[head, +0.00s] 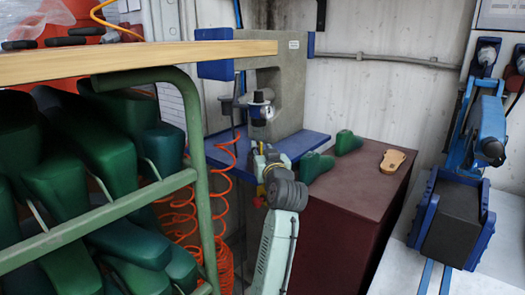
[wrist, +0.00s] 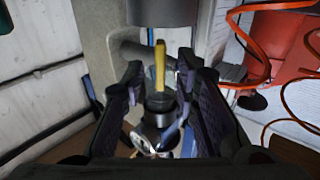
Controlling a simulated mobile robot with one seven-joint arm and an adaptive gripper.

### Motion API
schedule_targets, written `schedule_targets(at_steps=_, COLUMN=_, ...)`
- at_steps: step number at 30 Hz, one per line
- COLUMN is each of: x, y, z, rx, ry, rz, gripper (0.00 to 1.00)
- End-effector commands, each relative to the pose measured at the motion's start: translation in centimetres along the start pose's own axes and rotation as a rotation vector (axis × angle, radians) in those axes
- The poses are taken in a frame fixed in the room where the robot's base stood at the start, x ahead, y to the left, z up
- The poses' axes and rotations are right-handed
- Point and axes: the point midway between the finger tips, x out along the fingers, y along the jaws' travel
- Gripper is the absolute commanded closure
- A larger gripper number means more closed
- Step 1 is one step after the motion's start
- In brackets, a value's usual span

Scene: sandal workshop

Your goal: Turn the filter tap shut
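The filter tap's yellow lever (wrist: 160,66) stands upright in the wrist view, in line with the pipe behind it or across it; I cannot tell which. Dark round fittings and a shiny part (wrist: 158,140) show below it. My gripper (wrist: 160,78) is open, with one dark finger on each side of the lever and a gap on both sides. In the head view my gripper (head: 259,152) is raised just below the filter unit (head: 260,108) on the grey machine. There, the tap lever is too small and covered to make out.
The grey machine body (head: 290,85) and its blue table (head: 300,146) are close to my gripper. Orange coiled hose (head: 180,215) hangs to the left. A green rack (head: 203,200) of shoe lasts stands in front left. A dark red cabinet (head: 350,205) is to the right.

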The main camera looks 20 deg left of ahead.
Motion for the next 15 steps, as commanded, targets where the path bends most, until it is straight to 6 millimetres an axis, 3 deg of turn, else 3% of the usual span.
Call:
schedule_targets(at_steps=3, x=-0.02, y=-0.01, z=0.01, rx=0.0, ry=0.0, rz=0.0, gripper=0.72)
schedule_targets(at_steps=15, x=-0.04, y=-0.03, z=0.01, rx=0.0, ry=0.0, rz=-0.001, gripper=0.99)
